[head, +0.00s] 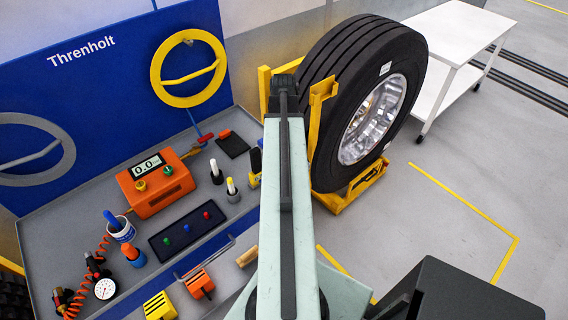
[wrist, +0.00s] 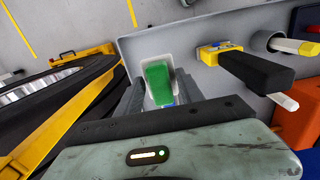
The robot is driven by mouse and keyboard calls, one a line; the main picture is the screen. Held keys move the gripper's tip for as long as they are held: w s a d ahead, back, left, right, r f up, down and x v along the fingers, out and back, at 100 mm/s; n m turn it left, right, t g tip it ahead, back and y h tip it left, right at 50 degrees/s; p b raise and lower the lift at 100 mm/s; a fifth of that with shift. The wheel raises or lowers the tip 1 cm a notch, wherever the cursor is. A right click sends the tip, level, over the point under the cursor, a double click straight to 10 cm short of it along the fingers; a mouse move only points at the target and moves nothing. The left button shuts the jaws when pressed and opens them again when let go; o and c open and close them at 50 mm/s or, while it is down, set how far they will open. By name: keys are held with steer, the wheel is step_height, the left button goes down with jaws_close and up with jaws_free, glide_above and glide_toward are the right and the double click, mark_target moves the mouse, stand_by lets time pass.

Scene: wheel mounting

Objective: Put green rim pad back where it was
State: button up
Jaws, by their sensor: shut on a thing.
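The green rim pad (wrist: 158,84) shows in the wrist view between the two grey fingers of my gripper (wrist: 160,92). My gripper is shut on it. A pale, whitish surface borders the pad, and a small blue patch shows at its near end; I cannot tell whether the pad touches the grey bench top (wrist: 207,88) beyond it. In the head view my arm hides the gripper and the pad.
A black-handled tool with a yellow part (wrist: 240,62) stands close right of the pad, beside a yellow-tipped white marker (wrist: 292,46). In the head view, the large tyre (head: 345,85) in its yellow stand (head: 318,110) is right of my arm. An orange gauge box (head: 155,185) stands left.

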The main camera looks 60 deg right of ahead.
step_height(320, 180, down, 10)
steer(key=b, duration=0.8)
steer(key=shift+r, duration=0.4)
jaws_close()
steer(key=shift+f, duration=0.15)
steer(key=o, duration=1.3)
jaws_free()
step_height(320, 180, up, 12)
steer(key=p, duration=1.2)
steer(key=shift+r, duration=0.25)
steer(key=shift+f, duration=0.1)
